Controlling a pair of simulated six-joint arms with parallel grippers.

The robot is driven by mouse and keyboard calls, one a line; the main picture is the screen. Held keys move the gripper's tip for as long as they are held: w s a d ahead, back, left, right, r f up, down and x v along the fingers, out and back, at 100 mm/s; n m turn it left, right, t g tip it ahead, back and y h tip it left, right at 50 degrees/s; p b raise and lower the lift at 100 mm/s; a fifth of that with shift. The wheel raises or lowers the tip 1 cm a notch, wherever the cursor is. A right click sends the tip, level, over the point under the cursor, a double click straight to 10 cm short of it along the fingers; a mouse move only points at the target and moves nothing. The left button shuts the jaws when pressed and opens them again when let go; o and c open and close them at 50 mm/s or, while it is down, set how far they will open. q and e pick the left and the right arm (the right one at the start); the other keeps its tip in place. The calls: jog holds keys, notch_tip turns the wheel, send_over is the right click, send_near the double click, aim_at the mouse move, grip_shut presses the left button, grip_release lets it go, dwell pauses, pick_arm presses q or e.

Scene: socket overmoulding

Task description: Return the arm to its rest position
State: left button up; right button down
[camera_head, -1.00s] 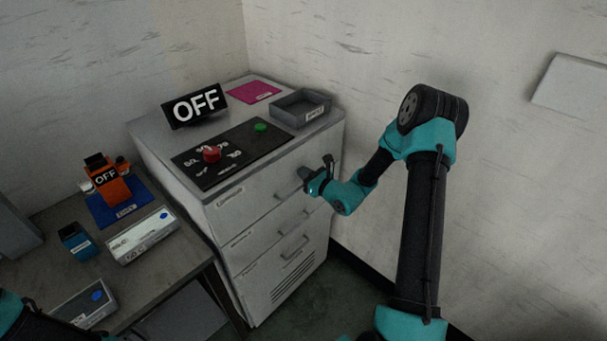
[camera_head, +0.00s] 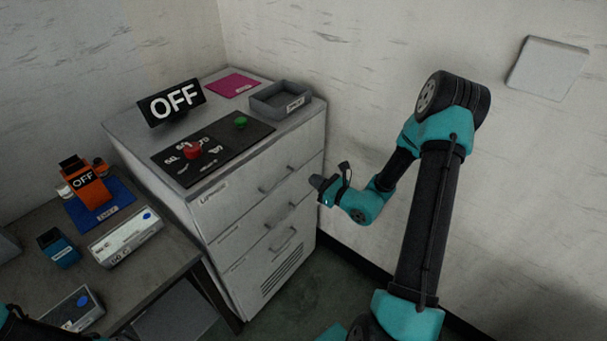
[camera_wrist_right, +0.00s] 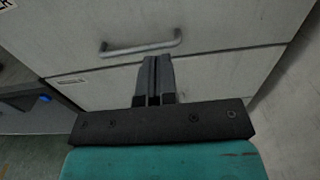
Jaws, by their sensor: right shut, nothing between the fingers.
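My right gripper (camera_head: 322,187) is shut and empty, in the open air just right of the white drawer cabinet (camera_head: 215,225). In the right wrist view its two dark fingers (camera_wrist_right: 155,80) are pressed together, with a drawer front and its grey bar handle (camera_wrist_right: 140,47) beyond them. The fingers appear apart from the handle. The drawers look closed in the head view. Of my left arm only a small part shows at the bottom left corner; its gripper is not in view.
On the cabinet are a black panel with a red knob (camera_head: 193,151) and green button (camera_head: 241,122), an OFF sign (camera_head: 175,102), a grey tray (camera_head: 257,106) and a magenta mat (camera_head: 231,84). A side table (camera_head: 150,262) holds an orange device (camera_head: 88,186) and boxes.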

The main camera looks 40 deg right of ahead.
jog(key=shift+v, duration=1)
